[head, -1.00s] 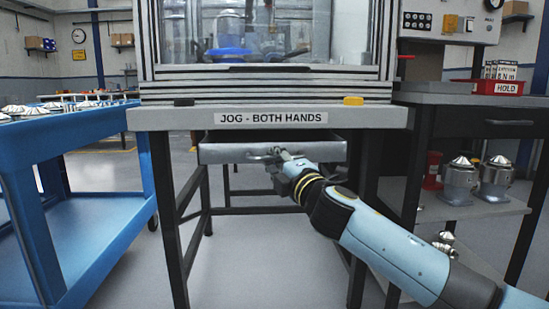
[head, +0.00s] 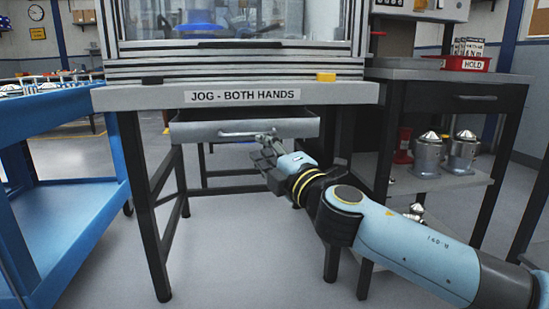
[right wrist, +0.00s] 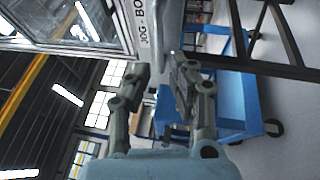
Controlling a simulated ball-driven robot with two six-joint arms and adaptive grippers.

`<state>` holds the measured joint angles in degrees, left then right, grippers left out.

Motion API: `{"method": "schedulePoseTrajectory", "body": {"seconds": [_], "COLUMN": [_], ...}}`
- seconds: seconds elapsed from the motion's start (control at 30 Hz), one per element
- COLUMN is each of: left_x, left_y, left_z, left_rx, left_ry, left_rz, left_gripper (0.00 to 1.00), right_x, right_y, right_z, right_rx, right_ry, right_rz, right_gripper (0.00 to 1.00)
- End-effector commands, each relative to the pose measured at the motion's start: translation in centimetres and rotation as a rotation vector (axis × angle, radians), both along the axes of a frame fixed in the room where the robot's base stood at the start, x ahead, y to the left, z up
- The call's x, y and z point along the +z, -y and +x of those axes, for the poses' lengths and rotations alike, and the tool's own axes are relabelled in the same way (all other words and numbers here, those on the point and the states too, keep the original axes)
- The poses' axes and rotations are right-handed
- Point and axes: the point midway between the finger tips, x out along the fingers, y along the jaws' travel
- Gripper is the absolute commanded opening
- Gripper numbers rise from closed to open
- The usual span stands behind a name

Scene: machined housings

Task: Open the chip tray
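The chip tray (head: 190,133) is a shallow grey metal drawer under the bench top labelled "JOG - BOTH HANDS". A dark gap shows above its front face. Its bar handle (head: 236,134) runs across the middle of that face. My right gripper (head: 264,149) is just in front of the handle's right end, its fingers overlapping that end in the head view. In the right wrist view my right gripper (right wrist: 161,75) has its two fingers apart with no handle visible between them. Contact with the handle cannot be told. My left gripper is out of view.
The bench (head: 120,98) carries a glazed enclosure and a yellow button (head: 326,77). A blue cart (head: 80,187) stands at the left. At the right, a side bench (head: 450,75) has a red HOLD bin (head: 466,63) above and metal housings (head: 428,158) on its shelf. Floor below the tray is open.

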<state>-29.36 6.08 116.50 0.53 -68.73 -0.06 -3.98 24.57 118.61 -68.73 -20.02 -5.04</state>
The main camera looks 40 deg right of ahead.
Motion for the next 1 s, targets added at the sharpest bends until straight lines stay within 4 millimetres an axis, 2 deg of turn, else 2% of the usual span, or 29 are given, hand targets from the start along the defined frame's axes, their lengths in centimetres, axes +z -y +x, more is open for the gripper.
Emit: {"method": "schedulePoseTrajectory", "body": {"seconds": [0.1, 0.3, 0.9, 1.0], "left_x": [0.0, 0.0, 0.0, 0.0], "left_y": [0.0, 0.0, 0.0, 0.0], "left_z": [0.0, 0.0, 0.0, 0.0], "left_rx": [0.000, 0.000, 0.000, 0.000], "left_ry": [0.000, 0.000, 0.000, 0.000], "left_rz": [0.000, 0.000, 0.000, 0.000], "left_gripper": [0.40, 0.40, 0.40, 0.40], "right_x": [-0.5, -0.8, -0.8, -2.2], "right_y": [-0.4, -0.6, -0.7, -0.7], "right_z": [-2.3, -4.2, -4.4, -5.2], "right_rx": [0.001, 0.000, 0.000, -0.009], "right_ry": [-0.003, -0.001, -0.001, -0.031], "right_rz": [-0.002, 0.000, 0.000, 0.017], "right_gripper": [0.21, 0.21, 0.21, 0.21]}}
